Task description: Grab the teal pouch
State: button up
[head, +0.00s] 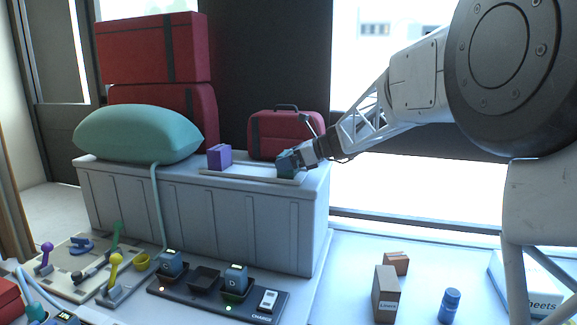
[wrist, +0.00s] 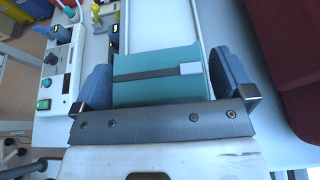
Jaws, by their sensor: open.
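The teal pouch (wrist: 158,88) has a dark strap and a pale label in the wrist view. It lies between the two blue fingers of my gripper (wrist: 160,72). The fingers are open, one on each side of it; I cannot tell whether either touches it. In the head view my gripper (head: 289,160) is down at the right end of a shallow pale tray (head: 244,178) on the grey chest. There the fingers hide most of the pouch.
A purple box (head: 219,157) stands at the tray's left end. A red case (head: 284,135) stands close behind my gripper. A large teal cushion (head: 138,129) lies left on the chest (head: 200,215), before stacked red cases (head: 152,50). A charger strip (head: 215,297) lies below, in front.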

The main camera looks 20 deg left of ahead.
dwell(0.3)
jog(key=c, duration=0.8)
jog(key=shift+r, duration=0.15)
jog(key=shift+r, duration=1.2)
jog(key=s+d, duration=0.2)
jog(key=s, duration=0.2)
jog(key=s+d+r, duration=0.1)
jog(key=s+d, duration=0.2)
jog(key=s, duration=0.2)
jog(key=s+d+r, duration=0.1)
jog(key=s+d, duration=0.1)
jog(key=s, duration=0.3)
jog(key=shift+d+r, duration=0.15)
jog(key=shift+d, duration=0.2)
